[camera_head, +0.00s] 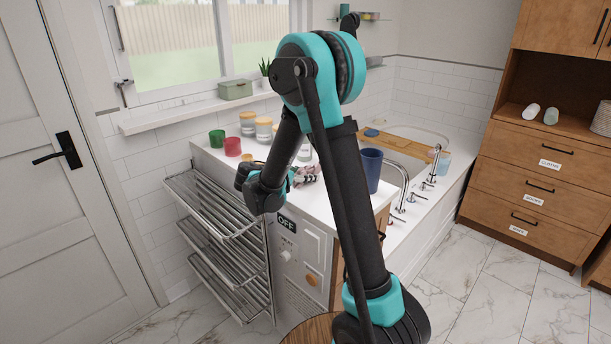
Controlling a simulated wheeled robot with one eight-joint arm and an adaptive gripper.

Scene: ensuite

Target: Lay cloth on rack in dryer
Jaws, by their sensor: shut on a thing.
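My gripper (289,179) is mostly hidden behind my own wrist, over the white counter. It is shut on the cloth (307,174), a small crumpled pink, white and dark piece showing just right of the wrist. I cannot tell whether the cloth touches the counter. The dryer (301,262) is a white unit with an "OFF" label, a "HEAT" dial and an orange button on its front. Its several wire racks (216,202) stick out on the left, one above another, and look empty. The top rack is left of and below my gripper.
On the white counter (211,153) stand a green cup (216,138), a red cup (232,146), several lidded jars (264,130) and a blue cup (370,170). A sink and bathtub lie to the right. A closed white door (62,240) is left. Open marble floor lies front right.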

